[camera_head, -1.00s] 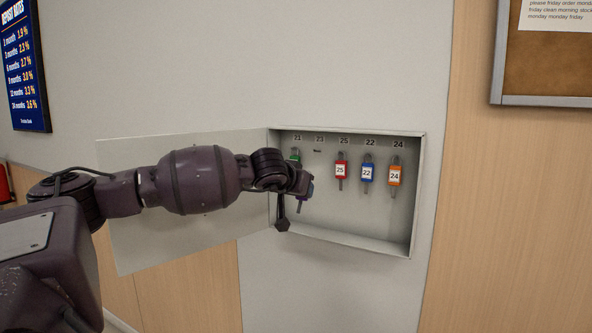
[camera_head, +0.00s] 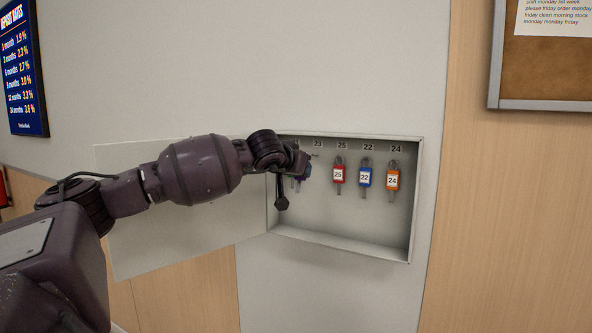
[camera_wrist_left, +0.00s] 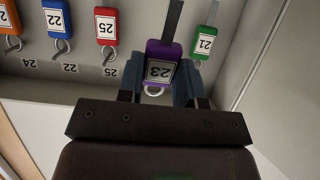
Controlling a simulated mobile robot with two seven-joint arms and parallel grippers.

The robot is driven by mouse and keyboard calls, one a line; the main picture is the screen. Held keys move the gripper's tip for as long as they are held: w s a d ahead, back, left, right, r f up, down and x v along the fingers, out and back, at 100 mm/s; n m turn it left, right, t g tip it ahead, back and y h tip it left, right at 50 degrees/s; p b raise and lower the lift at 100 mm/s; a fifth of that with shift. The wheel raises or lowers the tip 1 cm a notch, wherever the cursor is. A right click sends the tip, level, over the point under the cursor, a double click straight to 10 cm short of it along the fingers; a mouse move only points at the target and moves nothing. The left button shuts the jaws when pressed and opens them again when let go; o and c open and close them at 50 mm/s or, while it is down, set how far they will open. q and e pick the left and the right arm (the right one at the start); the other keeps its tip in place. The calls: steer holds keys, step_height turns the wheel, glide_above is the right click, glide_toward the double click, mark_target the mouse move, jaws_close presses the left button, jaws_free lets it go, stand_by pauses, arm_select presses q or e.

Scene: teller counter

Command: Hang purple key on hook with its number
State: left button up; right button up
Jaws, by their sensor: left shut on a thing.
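The purple key (camera_wrist_left: 162,55) has a tag reading 23, seen in the left wrist view. My left gripper (camera_wrist_left: 158,80) is shut on the purple tag, with its ring toward the palm side. In the head view my left gripper (camera_head: 303,170) is inside the left part of the open key cabinet (camera_head: 340,246) and hides most of the key. The number 23 label (camera_head: 318,144) is on the back wall near the top, with a small bare hook (camera_head: 315,156) below it. The key is to the left of that hook and lower. My right gripper is not in view.
The red key 25 (camera_head: 338,175), blue key 22 (camera_head: 365,178) and orange key 24 (camera_head: 393,180) hang to the right. The green key 21 (camera_wrist_left: 205,42) hangs close beside the purple key. The cabinet door (camera_head: 130,215) stands open at left.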

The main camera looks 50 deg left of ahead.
arm_select(q)
steer(key=shift+w+a, duration=0.1)
steer(key=shift+w, duration=0.3)
steer(key=shift+w+a, duration=0.1)
steer(key=shift+w, duration=0.3)
steer(key=shift+w+r+x, duration=0.1)
steer(key=shift+r+x, duration=0.15)
steer(key=shift+x, duration=1)
steer(key=shift+w+r+x, duration=0.1)
steer(key=shift+r+x, duration=0.1)
steer(key=shift+x, duration=1.05)
